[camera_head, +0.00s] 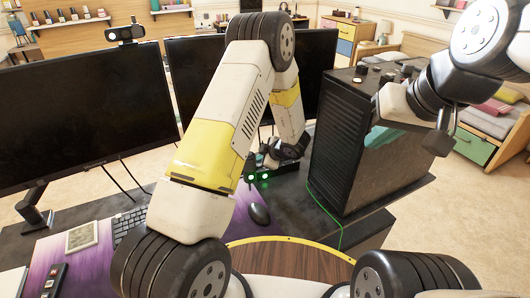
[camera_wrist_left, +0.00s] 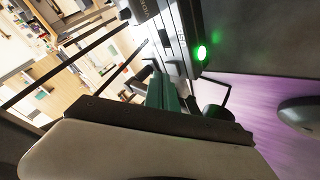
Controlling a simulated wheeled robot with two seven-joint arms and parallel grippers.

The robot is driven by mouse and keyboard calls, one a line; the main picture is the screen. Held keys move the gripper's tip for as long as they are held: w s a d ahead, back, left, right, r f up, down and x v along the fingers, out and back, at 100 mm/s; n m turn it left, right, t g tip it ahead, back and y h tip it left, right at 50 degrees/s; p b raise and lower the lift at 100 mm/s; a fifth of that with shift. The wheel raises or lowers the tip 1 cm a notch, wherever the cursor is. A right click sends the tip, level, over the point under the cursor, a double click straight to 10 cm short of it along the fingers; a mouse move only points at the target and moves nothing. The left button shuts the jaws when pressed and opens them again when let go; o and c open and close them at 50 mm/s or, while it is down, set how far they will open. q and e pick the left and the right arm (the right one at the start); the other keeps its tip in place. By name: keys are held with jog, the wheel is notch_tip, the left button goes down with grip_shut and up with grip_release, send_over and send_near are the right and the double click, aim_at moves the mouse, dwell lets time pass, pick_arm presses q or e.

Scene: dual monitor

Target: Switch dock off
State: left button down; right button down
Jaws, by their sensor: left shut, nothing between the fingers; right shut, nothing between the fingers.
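The dock is a dark box with glowing green lights (camera_head: 257,178) on its front, between the monitors and the computer tower. It fills the upper middle of the left wrist view (camera_wrist_left: 178,30), with one bright green light near its right end. My left gripper (camera_head: 268,160) is shut and empty close to the dock, partly hidden by my arm in the head view.
The black computer tower (camera_head: 352,140) stands right of the dock. A mouse (camera_head: 259,214) lies on the purple mat, also seen in the left wrist view (camera_wrist_left: 300,115). A keyboard (camera_head: 130,222) is at the left. A green cable runs beside the tower.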

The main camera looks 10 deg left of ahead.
pick_arm(q)
jog(key=shift+f, duration=0.1)
dwell(0.6)
jog(key=shift+f, duration=0.3)
jog(key=shift+r, duration=0.45)
dwell(0.3)
jog(key=shift+r, duration=3)
jog(key=shift+a, duration=0.1)
